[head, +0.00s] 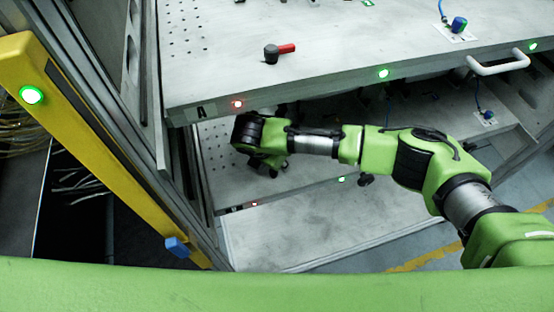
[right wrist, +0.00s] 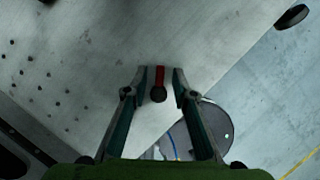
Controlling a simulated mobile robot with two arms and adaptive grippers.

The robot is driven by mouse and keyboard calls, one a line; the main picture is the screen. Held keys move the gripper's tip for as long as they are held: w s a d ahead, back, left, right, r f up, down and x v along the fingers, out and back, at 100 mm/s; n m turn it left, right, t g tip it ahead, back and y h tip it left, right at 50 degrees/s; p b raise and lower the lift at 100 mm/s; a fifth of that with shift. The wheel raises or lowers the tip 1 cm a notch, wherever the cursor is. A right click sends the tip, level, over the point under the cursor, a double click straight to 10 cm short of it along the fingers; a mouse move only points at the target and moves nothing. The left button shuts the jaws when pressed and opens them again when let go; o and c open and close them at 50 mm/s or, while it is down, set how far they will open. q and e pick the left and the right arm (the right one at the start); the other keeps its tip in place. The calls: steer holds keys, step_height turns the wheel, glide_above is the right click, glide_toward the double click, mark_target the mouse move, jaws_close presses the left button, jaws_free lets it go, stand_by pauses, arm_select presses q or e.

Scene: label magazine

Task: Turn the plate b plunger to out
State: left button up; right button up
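The lower plate (head: 320,188), its label partly hidden, lies under plate A. In the right wrist view its plunger shows as a dark round knob (right wrist: 158,94) with a red lever (right wrist: 159,76) pointing up in the picture. My right gripper (right wrist: 160,73) is open, with one finger on each side of the lever and gaps between. I cannot tell how far above the plate the fingertips are. In the head view my right gripper (head: 273,167) reaches in under plate A, and its wrist hides the lower plunger. My left gripper is not in view.
Plate A (head: 330,40) overhangs my right wrist and carries its own dark knob with a red lever (head: 272,53). Its red lamp (head: 237,104) is lit. A white handle (head: 498,64) sticks out at the right. A yellow post (head: 95,130) stands at the left.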

jaws_close()
stand_by(0.3)
